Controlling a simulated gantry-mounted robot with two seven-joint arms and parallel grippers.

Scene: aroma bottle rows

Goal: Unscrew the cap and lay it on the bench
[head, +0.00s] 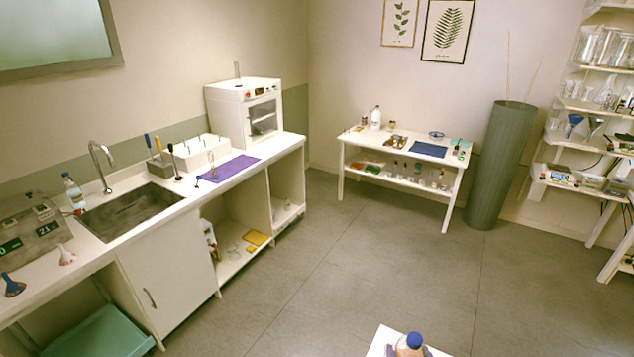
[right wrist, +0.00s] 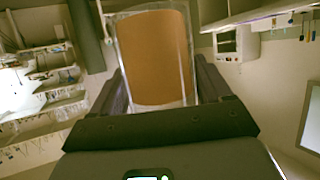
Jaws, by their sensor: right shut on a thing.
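A bottle with a blue cap (head: 414,340) on its top shows at the bottom edge of the head view. Below the cap is a pale orange-brown body (head: 405,350), partly cut off by the frame. In the right wrist view the bottle (right wrist: 155,58) is a clear cylinder with orange-brown contents or label. My right gripper (right wrist: 158,95) is shut on it, with a dark finger on each side. The cap does not show in the wrist view. My left gripper is in neither view.
A white counter with a sink (head: 130,208) and a purple mat (head: 228,168) runs along the left. A small white table (head: 355,140) with a blue mat (head: 428,149) stands at the back. A green column-like bin (head: 497,165) and shelves are at the right. The floor between is clear.

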